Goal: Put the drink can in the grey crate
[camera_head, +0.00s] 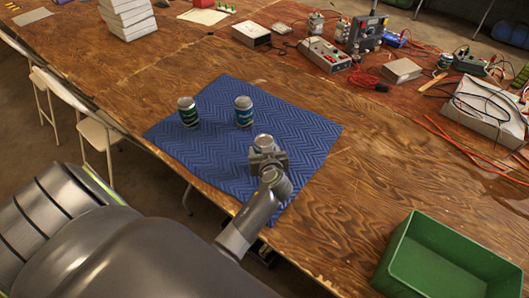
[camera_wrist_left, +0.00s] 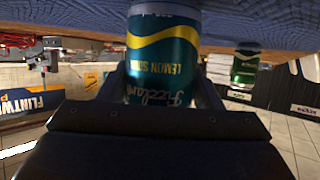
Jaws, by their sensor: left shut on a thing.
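My left gripper (camera_head: 267,160) is shut on a drink can (camera_head: 264,141) over the near right part of the blue mat. In the left wrist view the held can (camera_wrist_left: 163,55) is teal with a yellow band and reads "Lemon Soda", upside down in that picture. I cannot tell whether it touches the mat. A dark green can (camera_head: 188,112) and a blue can (camera_head: 243,112) stand upright on the mat. A green can also shows at the right of the left wrist view (camera_wrist_left: 245,70). The only crate in view is green (camera_head: 447,247), empty, at the near right. My right gripper is out of view.
The blue patterned mat (camera_head: 215,150) lies on a wooden table (camera_head: 385,165). Bare wood lies between mat and crate. Electrical instruments (camera_head: 326,54) and cables fill the far right. A white stack (camera_head: 128,15) stands far left.

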